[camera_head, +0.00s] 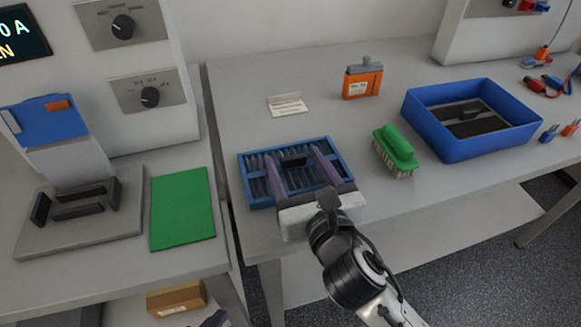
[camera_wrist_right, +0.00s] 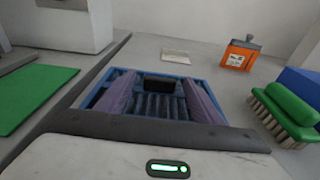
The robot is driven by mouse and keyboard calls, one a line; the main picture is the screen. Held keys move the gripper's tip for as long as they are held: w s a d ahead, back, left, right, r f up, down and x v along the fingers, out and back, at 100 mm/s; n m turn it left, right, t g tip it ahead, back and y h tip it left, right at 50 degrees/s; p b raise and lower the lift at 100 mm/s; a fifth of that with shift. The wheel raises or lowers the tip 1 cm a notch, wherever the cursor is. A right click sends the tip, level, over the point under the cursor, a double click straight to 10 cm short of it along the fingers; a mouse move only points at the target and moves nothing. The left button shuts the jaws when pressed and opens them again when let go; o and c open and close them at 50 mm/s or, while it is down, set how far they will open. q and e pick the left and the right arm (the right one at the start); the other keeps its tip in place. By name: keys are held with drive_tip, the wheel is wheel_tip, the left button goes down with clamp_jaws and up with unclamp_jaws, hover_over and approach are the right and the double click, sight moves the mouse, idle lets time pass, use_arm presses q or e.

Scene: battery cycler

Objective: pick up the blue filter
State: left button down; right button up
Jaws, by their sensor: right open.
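The blue filter (camera_head: 292,180) is a flat blue frame with dark slats and a small black block near its far side. It lies on the bench near the front edge, left of centre. It also shows in the right wrist view (camera_wrist_right: 158,106). My right gripper (camera_head: 297,156) is open over the filter, with its purple fingers apart on either side of the black block. In the right wrist view the fingers (camera_wrist_right: 156,84) show no contact with the block.
A green brush (camera_head: 396,145) stands right of the filter, and a blue bin (camera_head: 425,125) beyond it. An orange can (camera_head: 362,80) and a small white card (camera_head: 288,105) are behind. A green mat (camera_head: 182,208) lies on the left bench, across a gap.

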drive_tip(key=shift+s+r, duration=0.1)
drive_tip(key=c, duration=1.2)
